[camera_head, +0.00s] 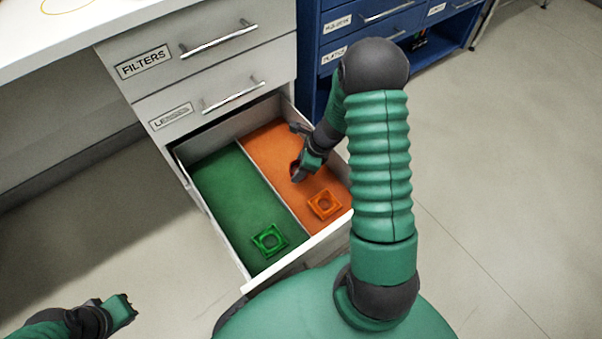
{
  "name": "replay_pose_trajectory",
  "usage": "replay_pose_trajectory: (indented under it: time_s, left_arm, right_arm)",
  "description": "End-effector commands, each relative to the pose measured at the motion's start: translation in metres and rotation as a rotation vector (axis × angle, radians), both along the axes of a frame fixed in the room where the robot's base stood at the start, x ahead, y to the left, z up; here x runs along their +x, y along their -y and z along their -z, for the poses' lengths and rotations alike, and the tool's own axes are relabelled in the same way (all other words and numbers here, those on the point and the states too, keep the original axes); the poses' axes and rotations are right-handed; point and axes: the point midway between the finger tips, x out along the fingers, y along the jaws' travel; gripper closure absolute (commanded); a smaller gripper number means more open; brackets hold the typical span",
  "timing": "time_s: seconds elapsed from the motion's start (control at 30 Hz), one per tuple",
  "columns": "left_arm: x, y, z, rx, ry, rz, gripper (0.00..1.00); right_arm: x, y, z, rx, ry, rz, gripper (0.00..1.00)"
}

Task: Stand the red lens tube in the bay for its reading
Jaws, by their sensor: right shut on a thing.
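My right gripper (298,152) reaches down into the open bottom drawer, over its orange half. My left gripper (128,309) is at the lower left, outside the drawer and away from everything. I cannot tell whether its fingers are open.
The open drawer has a green half (232,190) with a green square holder (269,240), and an orange half (268,150) with an orange square holder (324,205). A closed FILTERS drawer (200,70) is above. A blue cabinet (312,60) stands behind. The floor at right is clear.

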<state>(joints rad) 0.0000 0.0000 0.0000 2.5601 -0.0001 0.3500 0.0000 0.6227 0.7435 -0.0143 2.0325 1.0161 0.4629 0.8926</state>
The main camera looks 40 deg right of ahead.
Motion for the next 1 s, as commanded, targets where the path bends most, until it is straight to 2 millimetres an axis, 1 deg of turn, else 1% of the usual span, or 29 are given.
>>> replay_pose_trajectory:
  time_s: [0.07,0.1,0.2,0.43,0.57,0.6,0.73,0.77,1.0]
  left_arm:
    - [0.000,0.000,0.006,0.000,0.000,0.000,1.00]
    - [0.000,0.000,0.021,0.000,0.001,0.000,1.00]
    - [0.000,0.000,0.038,0.000,-0.001,0.000,1.00]
    - [0.000,0.000,0.033,0.000,0.000,0.000,1.00]
    - [0.000,0.000,0.036,0.000,0.000,0.000,1.00]
    - [0.000,0.000,0.035,0.000,0.000,0.000,1.00]
    - [0.000,0.000,0.035,0.000,0.000,0.000,1.00]
    - [0.000,0.000,0.035,0.000,0.000,0.000,1.00]
    - [0.000,0.000,0.033,0.000,0.000,0.000,1.00]
  right_arm:
    - [-0.001,0.014,0.004,-0.002,-0.001,0.002,1.00]
    - [-0.001,0.010,0.021,0.001,-0.002,0.000,1.00]
    - [-0.001,0.010,0.040,0.000,-0.002,0.001,1.00]
    - [-0.001,0.010,0.036,0.000,-0.001,0.001,1.00]
    - [-0.001,0.010,0.040,0.000,-0.001,0.001,1.00]
    - [-0.001,0.010,0.039,0.000,-0.001,0.001,0.49]
    - [0.000,0.010,0.039,0.000,-0.001,0.001,0.32]
    - [0.000,0.010,0.039,0.000,-0.001,0.001,0.30]
    - [0.000,0.010,0.037,-0.001,0.000,0.001,0.30]
